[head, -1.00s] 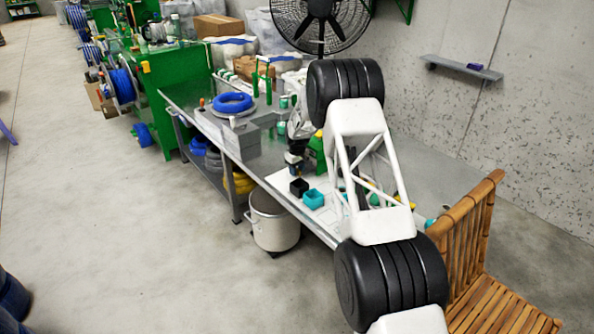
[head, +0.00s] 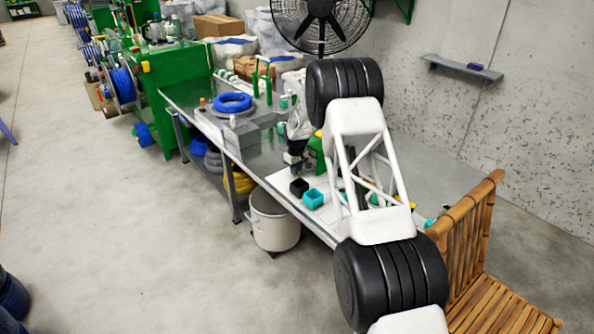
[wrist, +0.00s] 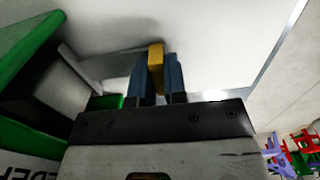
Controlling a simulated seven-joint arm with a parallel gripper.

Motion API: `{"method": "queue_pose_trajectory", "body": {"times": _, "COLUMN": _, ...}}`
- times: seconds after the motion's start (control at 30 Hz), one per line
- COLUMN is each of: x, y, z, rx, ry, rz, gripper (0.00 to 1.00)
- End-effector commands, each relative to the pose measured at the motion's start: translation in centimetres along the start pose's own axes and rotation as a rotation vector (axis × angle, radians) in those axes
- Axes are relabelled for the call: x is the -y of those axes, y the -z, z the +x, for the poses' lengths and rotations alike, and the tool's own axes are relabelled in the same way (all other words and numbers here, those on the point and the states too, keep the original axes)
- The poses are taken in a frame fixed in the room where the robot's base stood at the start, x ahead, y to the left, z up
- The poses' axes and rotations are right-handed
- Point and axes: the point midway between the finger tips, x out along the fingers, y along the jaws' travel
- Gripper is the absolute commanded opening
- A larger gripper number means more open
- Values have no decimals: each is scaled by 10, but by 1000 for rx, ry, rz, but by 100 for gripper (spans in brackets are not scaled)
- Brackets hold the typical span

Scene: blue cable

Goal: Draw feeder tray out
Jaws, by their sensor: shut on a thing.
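In the wrist view, my gripper (wrist: 157,75) has its two blue-grey fingers closed on a yellow upright tab (wrist: 156,57). The tab's lower part is hidden between the fingers, and I cannot tell how it joins the tray. A green-edged feeder housing (wrist: 35,50) with partly visible lettering stands to the left. A small green part (wrist: 105,102) shows beside the left finger. In the head view, my gripper (head: 297,172) is low over the table beside the green housing (head: 317,150), partly hidden by my arm. The tray itself is not clearly visible.
A blue cable coil (head: 233,102) lies farther left. A wooden chair (head: 475,255) is at the right. In the wrist view, red and purple pieces (wrist: 295,150) show lower right.

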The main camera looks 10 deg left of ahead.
Motion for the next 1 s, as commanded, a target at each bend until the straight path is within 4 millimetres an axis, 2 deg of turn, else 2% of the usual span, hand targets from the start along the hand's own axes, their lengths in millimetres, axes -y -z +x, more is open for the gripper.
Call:
{"method": "queue_pose_trajectory", "body": {"times": 0.7, "x": 100, "y": 1, "z": -2, "rx": -1, "ry": 0, "rz": -3, "gripper": 0}}
{"method": "queue_pose_trajectory", "body": {"times": 0.87, "x": 117, "y": 1, "z": -1, "rx": -1, "ry": 0, "rz": -1, "gripper": 0}}
{"method": "queue_pose_trajectory", "body": {"times": 1.0, "x": 121, "y": 1, "z": -1, "rx": -1, "ry": 0, "rz": 0, "gripper": 0}}
